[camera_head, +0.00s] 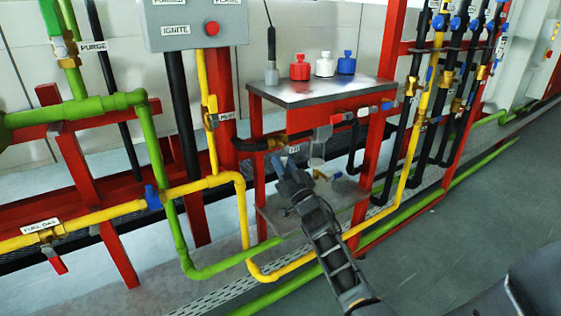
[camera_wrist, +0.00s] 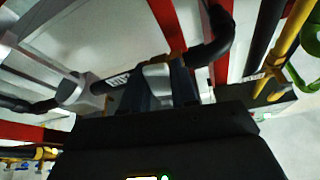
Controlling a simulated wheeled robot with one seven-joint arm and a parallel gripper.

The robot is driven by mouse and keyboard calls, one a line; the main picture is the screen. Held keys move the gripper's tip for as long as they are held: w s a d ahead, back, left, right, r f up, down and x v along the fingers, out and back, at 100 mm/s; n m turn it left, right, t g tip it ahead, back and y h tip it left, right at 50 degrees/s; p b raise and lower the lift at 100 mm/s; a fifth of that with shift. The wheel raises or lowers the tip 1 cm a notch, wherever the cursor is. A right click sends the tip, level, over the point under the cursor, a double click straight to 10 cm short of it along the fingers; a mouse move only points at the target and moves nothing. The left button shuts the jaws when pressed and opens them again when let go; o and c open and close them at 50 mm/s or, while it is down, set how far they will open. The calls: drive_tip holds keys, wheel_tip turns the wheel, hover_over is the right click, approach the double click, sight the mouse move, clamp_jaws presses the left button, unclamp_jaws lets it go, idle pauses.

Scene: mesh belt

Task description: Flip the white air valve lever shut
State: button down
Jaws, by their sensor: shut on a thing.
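My gripper (camera_head: 286,163) reaches up under the small red-framed metal table, at the label beside the valve on the black pipe (camera_head: 250,145). In the wrist view the two dark fingers of my gripper (camera_wrist: 166,86) stand close on either side of a pale piece, which I take as the white air valve lever (camera_wrist: 156,70). My gripper is shut on it. A small white label (camera_wrist: 117,80) is just left of the fingers. In the head view my gripper hides most of the lever, and its exact angle cannot be told.
The table (camera_head: 318,94) above carries red, white and blue bottles. Yellow pipe (camera_head: 242,210) and green pipe (camera_head: 215,269) run low at the left. Open grey floor (camera_head: 440,250) lies to the right.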

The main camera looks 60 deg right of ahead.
drive_tip(key=shift+s+d+f+n+t+y+p, duration=0.15)
drive_tip(key=shift+n+t+y+p, duration=0.1)
drive_tip(key=shift+n, duration=0.4)
drive_tip(key=shift+s+d+r+n+t+y+p, duration=0.15)
drive_tip(key=shift+n+y, duration=0.15)
drive_tip(key=shift+n, duration=0.3)
drive_tip(key=shift+d+f+n+t+y+p, duration=0.15)
drive_tip(key=shift+n+t+y, duration=0.1)
drive_tip(key=shift+n, duration=0.4)
drive_tip(key=c, duration=1)
unclamp_jaws()
drive_tip(key=shift+o, duration=0.2)
drive_tip(key=v, duration=0.7)
drive_tip(key=shift+s, duration=0.35)
drive_tip(key=shift+a+f, duration=0.1)
drive_tip(key=shift+a, duration=0.1)
